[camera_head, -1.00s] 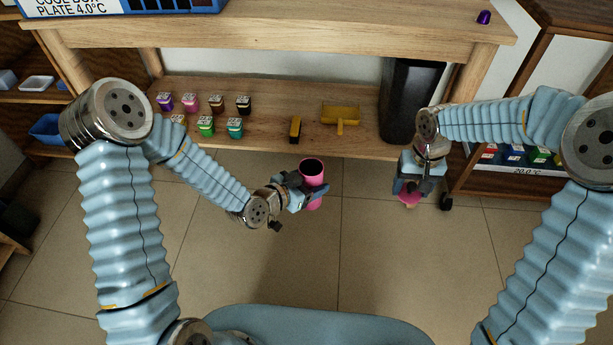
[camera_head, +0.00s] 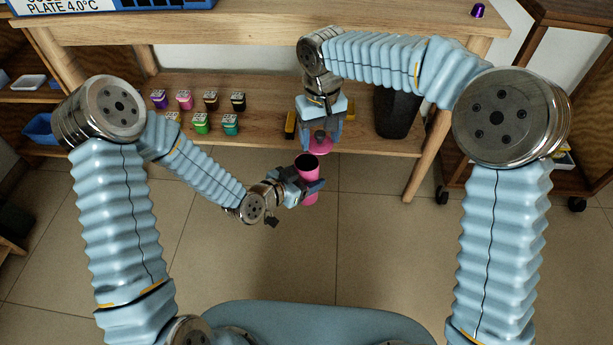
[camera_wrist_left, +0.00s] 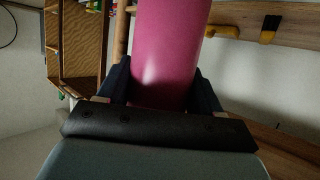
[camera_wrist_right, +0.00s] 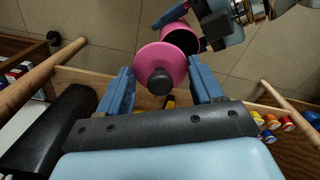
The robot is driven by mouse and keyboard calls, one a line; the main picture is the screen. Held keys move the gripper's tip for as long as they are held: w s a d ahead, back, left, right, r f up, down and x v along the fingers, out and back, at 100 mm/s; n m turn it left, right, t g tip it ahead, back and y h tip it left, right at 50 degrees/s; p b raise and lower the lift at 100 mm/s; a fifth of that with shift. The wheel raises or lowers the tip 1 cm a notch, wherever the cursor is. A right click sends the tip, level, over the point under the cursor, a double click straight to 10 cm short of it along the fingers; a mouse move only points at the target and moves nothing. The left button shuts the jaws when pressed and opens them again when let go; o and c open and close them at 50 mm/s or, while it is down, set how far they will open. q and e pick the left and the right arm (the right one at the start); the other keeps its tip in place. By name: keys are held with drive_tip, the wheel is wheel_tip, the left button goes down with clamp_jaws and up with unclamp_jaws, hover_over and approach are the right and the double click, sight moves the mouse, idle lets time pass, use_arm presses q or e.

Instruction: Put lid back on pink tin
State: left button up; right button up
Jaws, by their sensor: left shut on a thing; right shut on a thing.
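The pink tin (camera_head: 309,176) is held upright in the air, its dark open top facing up in the head view. My left gripper (camera_head: 307,188) is shut around its side. The tin's pink wall fills the space between the fingers in the left wrist view (camera_wrist_left: 168,50). My right gripper (camera_head: 321,132) points down and is shut on the pink lid (camera_head: 321,147), just above and slightly right of the tin. In the right wrist view, the round lid (camera_wrist_right: 150,60) with its dark knob (camera_wrist_right: 160,82) is between the fingers. The tin (camera_wrist_right: 180,38) shows beyond it, apart from the lid.
Several small coloured boxes (camera_head: 201,123) stand on the low wooden shelf (camera_head: 270,132). A black bin (camera_head: 396,115) stands at its right end, partly behind my right arm. The upper shelf (camera_head: 270,27) is above. Open floor lies below the tin.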

sight(308, 172)
drive_tip(key=a, duration=0.1)
drive_tip(key=a+r, duration=0.1)
drive_tip(key=a, duration=0.1)
drive_tip(key=shift+s+r+n, duration=0.25)
drive_tip(key=shift+s+n, duration=0.05)
drive_tip(key=shift+s, duration=0.1)
drive_tip(key=shift+d+f, duration=0.1)
drive_tip(key=shift+f, duration=1.95)
drive_tip(key=shift+f, duration=0.1)
drive_tip(key=shift+f, duration=0.75)
drive_tip(key=shift+f, duration=0.45)
